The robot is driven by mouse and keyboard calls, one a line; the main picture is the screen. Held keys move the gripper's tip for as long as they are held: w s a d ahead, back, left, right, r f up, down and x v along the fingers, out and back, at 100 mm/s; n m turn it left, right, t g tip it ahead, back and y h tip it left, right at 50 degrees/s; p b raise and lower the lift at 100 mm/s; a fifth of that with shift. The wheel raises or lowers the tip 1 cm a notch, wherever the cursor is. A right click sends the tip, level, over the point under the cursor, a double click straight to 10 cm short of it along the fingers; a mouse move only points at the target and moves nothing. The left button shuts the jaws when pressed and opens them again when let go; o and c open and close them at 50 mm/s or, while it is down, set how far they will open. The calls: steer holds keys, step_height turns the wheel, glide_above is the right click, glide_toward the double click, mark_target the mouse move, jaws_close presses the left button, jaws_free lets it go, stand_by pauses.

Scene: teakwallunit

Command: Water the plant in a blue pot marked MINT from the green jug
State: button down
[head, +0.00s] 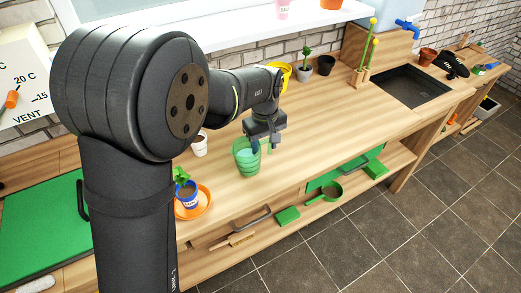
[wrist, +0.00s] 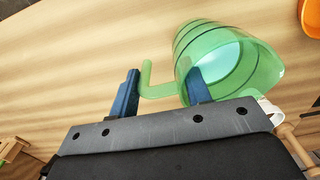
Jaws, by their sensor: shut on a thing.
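The green see-through jug (head: 246,162) is near the middle of the wooden worktop, looking about upright, with pale blue liquid inside. I cannot tell whether it touches the wood. My gripper (head: 262,143) is at its right side, shut on it. In the wrist view, the blue fingers of my gripper (wrist: 162,92) sit either side of the handle of the jug (wrist: 232,60); the exact contact is unclear. A blue pot (head: 181,196) with a leafy green plant (head: 181,176) and a white label stands on an orange saucer (head: 206,205), left and nearer. Its lettering is too small to read.
A white pot (head: 200,145) stands behind the blue pot, close to my arm. A yellow pot (head: 286,77), a small dark potted plant (head: 304,73) and a black pot (head: 326,65) line the back wall. The worktop right of the jug is clear up to the sink (head: 410,86).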

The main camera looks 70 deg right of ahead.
steer(key=r, duration=0.6)
steer(key=a+r, duration=0.1)
steer(key=r, duration=0.1)
steer(key=shift+w+r, duration=0.15)
steer(key=shift+r, duration=0.25)
steer(key=w+a+r+m, duration=0.1)
steer(key=w+a+m, duration=0.1)
steer(key=a, duration=0.6)
steer(key=w+a+r+m, duration=0.2)
steer(key=a+m, duration=0.2)
steer(key=a, duration=0.4)
steer(key=shift+w+r, duration=0.15)
steer(key=shift+w, duration=0.05)
steer(key=shift+s+r+g+h, duration=0.1)
steer(key=shift+r+g+h, duration=0.3)
steer(key=shift+r+g, duration=0.6)
steer(key=shift+w+a+f+g+h, duration=0.1)
steer(key=shift+w+f+g+h, duration=0.25)
steer(key=shift+g, duration=0.7)
steer(key=shift+w+a+f+g+h, duration=0.15)
steer(key=shift+f+g, duration=0.35)
steer(key=shift+g, duration=0.6)
steer(key=shift+w+d+f+g+h, duration=0.1)
steer(key=shift+w+f+g+h, duration=0.25)
steer(key=shift+g, duration=0.7)
